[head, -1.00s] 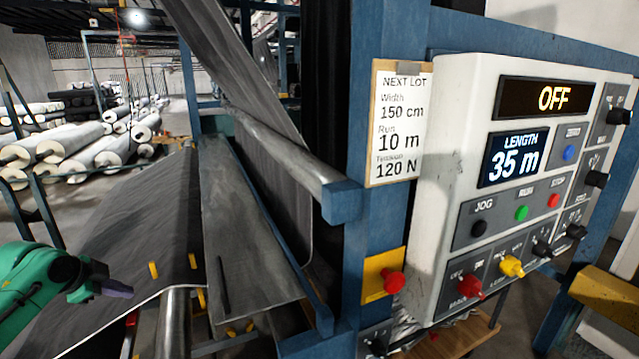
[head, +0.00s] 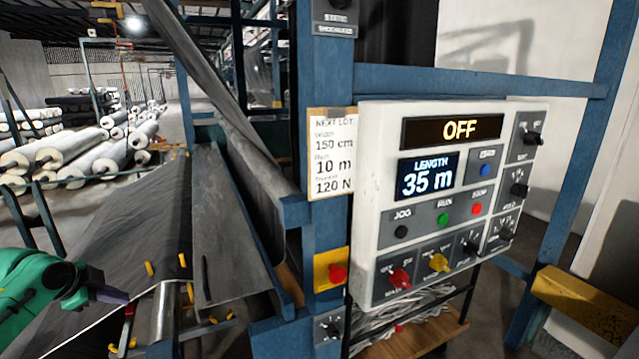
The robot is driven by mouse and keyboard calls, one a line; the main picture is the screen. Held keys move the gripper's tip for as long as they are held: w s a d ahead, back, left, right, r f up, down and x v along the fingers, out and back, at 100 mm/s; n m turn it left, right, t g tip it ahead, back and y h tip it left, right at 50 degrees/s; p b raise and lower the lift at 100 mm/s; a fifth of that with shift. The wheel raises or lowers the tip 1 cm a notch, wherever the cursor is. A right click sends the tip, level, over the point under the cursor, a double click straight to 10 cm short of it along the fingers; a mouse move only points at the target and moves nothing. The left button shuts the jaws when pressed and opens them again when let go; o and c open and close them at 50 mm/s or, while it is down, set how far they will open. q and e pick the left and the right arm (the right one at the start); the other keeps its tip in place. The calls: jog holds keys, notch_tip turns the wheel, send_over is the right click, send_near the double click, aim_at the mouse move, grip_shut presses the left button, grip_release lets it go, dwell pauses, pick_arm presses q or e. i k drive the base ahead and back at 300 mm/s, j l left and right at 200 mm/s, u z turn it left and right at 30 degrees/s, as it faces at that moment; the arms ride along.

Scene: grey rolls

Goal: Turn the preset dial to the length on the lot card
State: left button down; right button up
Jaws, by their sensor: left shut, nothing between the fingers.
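The lot card (head: 331,178) hangs on a blue post left of the control panel (head: 372,175). It reads width 150 cm, run 10 m, 120 N. The panel's length display (head: 428,177) reads 35 m. The display above it (head: 452,130) reads OFF. Black knobs sit at the panel's right side: an upper one (head: 533,139), a middle one (head: 519,189) and a lower one (head: 505,234). Their labels are too small to tell which is the preset dial. My left gripper (head: 112,296) is shut and empty at lower left, far from the panel. My right gripper is out of view.
Below the displays are black, green (head: 444,219) and red buttons, with red (head: 399,278) and yellow (head: 438,262) switches underneath. A red button on a yellow box (head: 328,272) is left of the panel. Blue posts and a grey web machine stand between my gripper and the panel.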

aim_at(505, 234)
jog(key=k+l, duration=0.8)
jog(key=l, duration=0.25)
